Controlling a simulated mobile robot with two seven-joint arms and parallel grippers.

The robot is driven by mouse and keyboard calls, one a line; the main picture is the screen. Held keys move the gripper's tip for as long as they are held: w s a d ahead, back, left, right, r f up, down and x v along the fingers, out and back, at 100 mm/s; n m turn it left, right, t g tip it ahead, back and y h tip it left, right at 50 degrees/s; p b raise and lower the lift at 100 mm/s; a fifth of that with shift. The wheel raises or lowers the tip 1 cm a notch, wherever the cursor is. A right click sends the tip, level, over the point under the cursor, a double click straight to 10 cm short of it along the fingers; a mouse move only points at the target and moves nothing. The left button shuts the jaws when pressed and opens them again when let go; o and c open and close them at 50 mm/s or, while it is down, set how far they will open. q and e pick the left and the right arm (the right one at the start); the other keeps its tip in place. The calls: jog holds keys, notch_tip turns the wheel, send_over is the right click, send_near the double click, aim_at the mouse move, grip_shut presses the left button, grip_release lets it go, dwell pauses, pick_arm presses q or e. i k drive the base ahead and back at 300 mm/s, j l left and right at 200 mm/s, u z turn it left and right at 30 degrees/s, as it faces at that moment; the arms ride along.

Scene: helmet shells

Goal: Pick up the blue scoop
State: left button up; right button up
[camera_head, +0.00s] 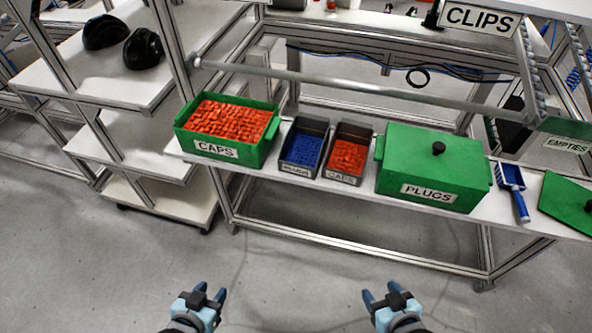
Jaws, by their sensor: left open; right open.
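My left gripper (211,291) is open and empty at the bottom of the view, over the floor. My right gripper (380,294) is open and empty, also low over the floor, well to the left of the scoop and nearer to me.
On the same shelf (302,185) stand a green CAPS box (187,134) of orange pieces, a grey bin (299,169) of blue pieces and a grey bin (345,176) of orange pieces. A metal rail (330,82) runs behind above them. Dark helmet shells (143,49) sit at upper left. Floor before the shelf is clear.

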aim_at(508, 175)
jog(key=l+z, duration=0.15)
jog(key=z, duration=1.35)
